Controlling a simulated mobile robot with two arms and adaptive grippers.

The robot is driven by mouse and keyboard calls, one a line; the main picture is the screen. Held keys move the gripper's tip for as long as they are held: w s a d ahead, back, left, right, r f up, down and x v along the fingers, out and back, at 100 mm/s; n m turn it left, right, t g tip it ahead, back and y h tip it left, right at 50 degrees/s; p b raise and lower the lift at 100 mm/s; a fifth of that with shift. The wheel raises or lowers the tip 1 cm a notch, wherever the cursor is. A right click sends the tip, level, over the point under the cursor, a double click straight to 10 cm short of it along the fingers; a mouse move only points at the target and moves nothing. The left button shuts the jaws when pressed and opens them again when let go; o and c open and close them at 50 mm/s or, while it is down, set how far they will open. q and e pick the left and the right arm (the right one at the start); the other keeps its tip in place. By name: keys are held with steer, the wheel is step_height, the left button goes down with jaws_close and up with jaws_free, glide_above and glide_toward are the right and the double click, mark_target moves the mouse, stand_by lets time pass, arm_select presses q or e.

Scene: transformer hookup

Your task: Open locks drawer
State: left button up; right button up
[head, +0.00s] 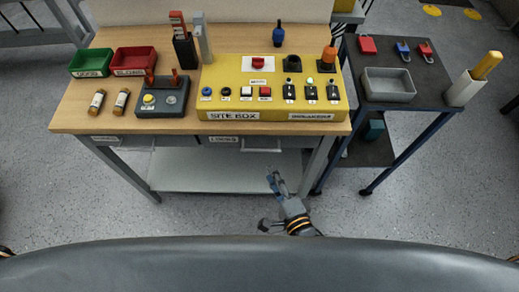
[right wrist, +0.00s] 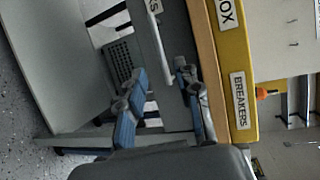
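The locks drawer (head: 250,142) is under the front edge of the wooden workbench, with a small label (head: 223,139) on its face. Its front looks shut. In the right wrist view its pale bar handle (right wrist: 158,45) runs down the picture from the label. My right gripper (head: 276,184) is in front of the bench, just below the drawer. In the right wrist view the gripper (right wrist: 160,82) has its blue-grey fingers apart, with the lower end of the handle seen between them. I cannot tell whether they touch it. My left gripper is not in view.
A yellow site box (head: 230,104) and the green and red bins (head: 134,61) stand on the bench. Another labelled drawer (head: 106,139) is at the left. A lower shelf (head: 215,172) lies beneath. A dark side table (head: 408,97) with padlocks stands right. The floor in front is free.

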mark_target(259, 150)
steer(key=x, duration=1.1)
jaws_close()
